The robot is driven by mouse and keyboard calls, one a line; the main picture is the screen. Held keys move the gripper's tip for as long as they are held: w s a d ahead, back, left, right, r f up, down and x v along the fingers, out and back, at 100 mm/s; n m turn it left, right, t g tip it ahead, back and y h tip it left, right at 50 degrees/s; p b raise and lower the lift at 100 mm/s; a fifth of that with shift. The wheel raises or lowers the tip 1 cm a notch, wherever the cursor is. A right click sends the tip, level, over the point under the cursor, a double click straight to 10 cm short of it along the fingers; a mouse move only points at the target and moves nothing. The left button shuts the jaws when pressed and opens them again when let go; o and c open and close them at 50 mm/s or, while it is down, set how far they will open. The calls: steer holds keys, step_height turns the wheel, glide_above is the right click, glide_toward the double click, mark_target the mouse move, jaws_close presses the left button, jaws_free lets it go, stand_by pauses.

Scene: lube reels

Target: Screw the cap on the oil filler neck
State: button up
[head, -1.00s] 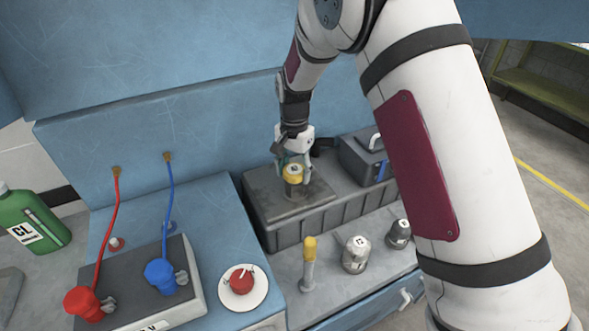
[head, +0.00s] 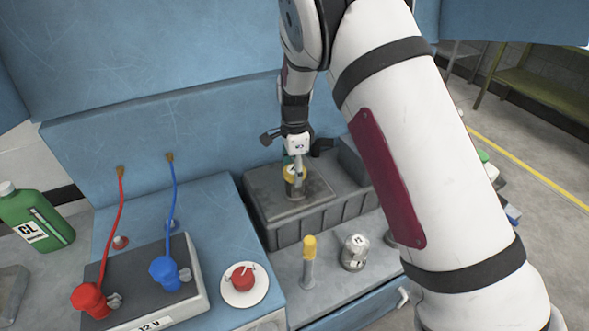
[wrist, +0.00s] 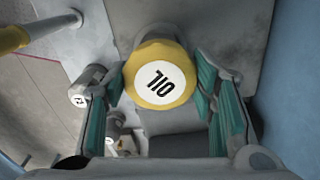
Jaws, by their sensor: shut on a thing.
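The yellow cap (wrist: 160,75) has a white disc marked OIL on top and fills the middle of the wrist view. In the head view the cap (head: 294,173) sits over the oil filler neck (head: 295,190) on the grey engine block (head: 275,201).
A yellow-handled dipstick (head: 309,260) and a grey canister (head: 354,252) stand on the front ledge. A battery (head: 127,270) with red and blue clamps, a red cap on a white disc (head: 243,284) and a green jug (head: 38,218) are at left.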

steer(key=shift+m, duration=1)
steer(key=shift+m, duration=1.2)
steer(key=o, duration=1.5)
steer(key=shift+o, duration=0.2)
steer(key=shift+r+p, duration=0.8)
steer(key=shift+r, duration=2.2)
